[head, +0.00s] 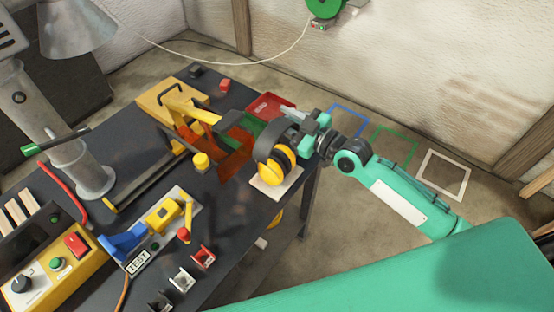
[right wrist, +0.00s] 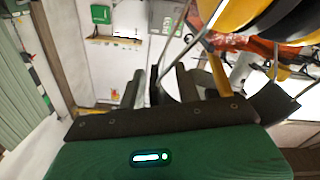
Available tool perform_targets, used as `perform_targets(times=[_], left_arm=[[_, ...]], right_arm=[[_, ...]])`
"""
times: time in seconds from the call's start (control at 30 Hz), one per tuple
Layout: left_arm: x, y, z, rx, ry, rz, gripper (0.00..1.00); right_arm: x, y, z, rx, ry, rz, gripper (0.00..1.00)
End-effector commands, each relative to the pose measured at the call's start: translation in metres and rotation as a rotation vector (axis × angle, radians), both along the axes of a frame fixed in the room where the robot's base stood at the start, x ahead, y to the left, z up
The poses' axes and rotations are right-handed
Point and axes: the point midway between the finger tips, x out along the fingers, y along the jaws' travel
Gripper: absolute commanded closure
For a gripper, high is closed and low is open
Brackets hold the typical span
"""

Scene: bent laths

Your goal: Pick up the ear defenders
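The ear defenders (head: 283,161), with yellow and black cups, are over a pale pad at the right edge of the dark workbench. My right gripper (head: 295,135) reaches in from the right, right at their upper side, and hides part of them. In the right wrist view, a yellow and black cup (right wrist: 270,18) fills the top right corner. The fingers of my right gripper (right wrist: 168,82) stand apart with a gap between them. A thin wire runs down toward this gap; whether the fingers touch it is unclear. My left gripper is not in view.
Close left of the ear defenders are a translucent orange panel (head: 233,155) and a yellow knob (head: 201,161). A red box (head: 270,106) lies behind. A TEST fixture (head: 139,262) and grey lamp (head: 75,28) stand left. Floor right of the bench is open, with coloured outlines.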

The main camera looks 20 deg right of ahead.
Motion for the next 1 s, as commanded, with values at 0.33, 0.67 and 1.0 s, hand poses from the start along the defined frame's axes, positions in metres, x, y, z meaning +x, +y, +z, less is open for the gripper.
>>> perform_targets(times=[0.33,0.67,1.0], left_arm=[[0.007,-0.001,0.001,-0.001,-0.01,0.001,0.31],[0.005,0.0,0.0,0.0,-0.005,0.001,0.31],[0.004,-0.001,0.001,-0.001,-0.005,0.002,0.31]], right_arm=[[0.0,0.0,-0.001,-0.001,0.001,0.0,1.0],[0.0,0.0,0.0,0.001,0.0,0.0,1.0],[0.0,0.0,0.026,0.003,-0.003,0.0,1.0]])
